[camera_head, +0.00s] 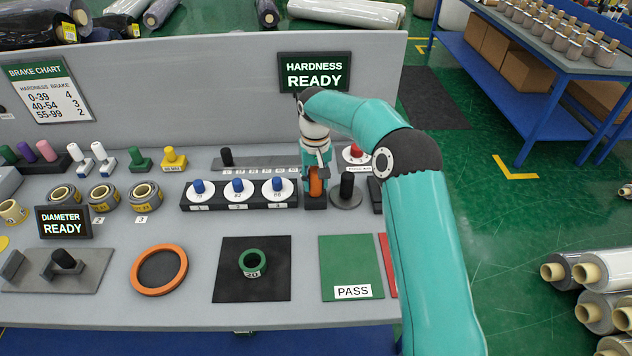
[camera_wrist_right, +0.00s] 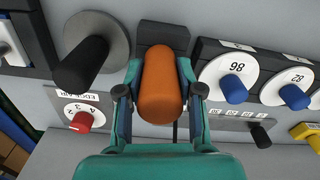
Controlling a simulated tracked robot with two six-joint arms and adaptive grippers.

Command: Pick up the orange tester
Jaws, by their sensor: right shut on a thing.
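The orange tester (camera_head: 316,181) stands upright at its dark holder (camera_head: 315,203), between the row of blue-knobbed white discs and a black post. My right gripper (camera_head: 316,178) reaches down over it from above. In the right wrist view the tester (camera_wrist_right: 162,82) is a rounded orange body between the two fingers of my right gripper (camera_wrist_right: 160,95), which are shut on it. Its lower end is close to the dark holder (camera_wrist_right: 162,34); I cannot tell whether they touch. My left gripper is not in view.
The black post on a round base (camera_head: 346,190) stands close on the right. The blue-knobbed discs (camera_head: 239,190) are close on the left. A red knob (camera_head: 355,152) is behind. An orange ring (camera_head: 159,269), green ring (camera_head: 253,263) and green PASS mat (camera_head: 350,262) lie in front.

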